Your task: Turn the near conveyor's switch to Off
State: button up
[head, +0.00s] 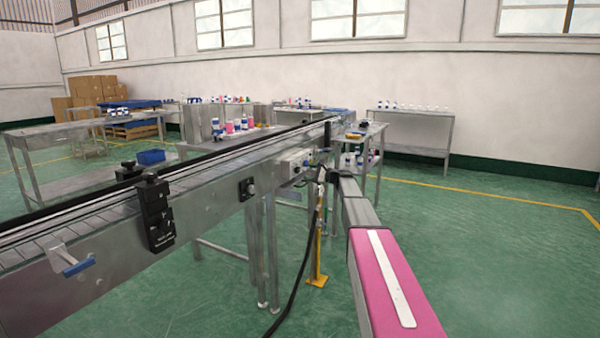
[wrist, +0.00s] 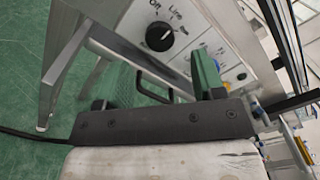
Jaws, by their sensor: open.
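The near conveyor (head: 215,185) runs from the lower left towards the back centre in the head view. In the wrist view, its switch is a round black knob (wrist: 160,38) on a pale panel, with printed labels above it, one reading "Line". I cannot tell for sure which label the knob points at. My gripper (wrist: 162,82) has two green fingers spread apart with nothing held between them. The knob lies beyond the fingertips, towards the top of the wrist view, and appears apart from them. In the head view my gripper is too small and hidden to make out.
A lower row of controls (wrist: 236,72) sits right of the knob. A black cable (head: 295,285) hangs below the conveyor, near a yellow post (head: 318,255). Tables with bottles (head: 240,128) stand behind. The green floor at right is free.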

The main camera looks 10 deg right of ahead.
aim_at(298, 170)
jog(key=x, duration=0.5)
jog(key=shift+w+a, duration=0.25)
jog(key=shift+a, duration=0.05)
jog(key=shift+c, duration=0.3)
jog(key=c, duration=0.9)
jog(key=shift+o, duration=0.2)
jog(key=n, duration=0.5)
jog(key=shift+s+n, duration=0.1)
jog(key=shift+n, duration=0.2)
jog(key=shift+f+n, duration=0.15)
jog(key=shift+n, duration=2.05)
